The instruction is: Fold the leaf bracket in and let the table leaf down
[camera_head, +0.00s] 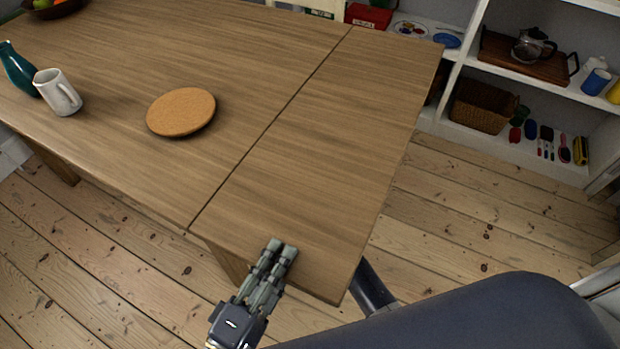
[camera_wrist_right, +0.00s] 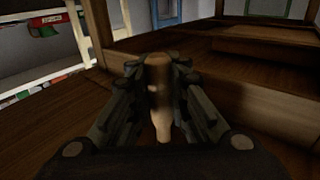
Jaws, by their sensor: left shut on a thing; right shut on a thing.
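The table leaf (camera_head: 335,130) is the right end section of the wooden table (camera_head: 235,55). It lies level with the table top, with a dark seam between. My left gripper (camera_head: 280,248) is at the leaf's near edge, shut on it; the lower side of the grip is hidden. In the right wrist view, my right gripper (camera_wrist_right: 160,95) is shut on a pale, rounded wooden peg (camera_wrist_right: 162,125) below the table top. The peg seems to belong to the leaf bracket, but the bracket's outline is too dark to tell. The head view does not show the right gripper.
A round cork mat (camera_head: 181,111), a white mug (camera_head: 57,92) and a teal vase (camera_head: 17,70) stand on the fixed top; the leaf is bare. White shelves (camera_head: 550,95) stand at the back right. The floor right of the leaf is clear.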

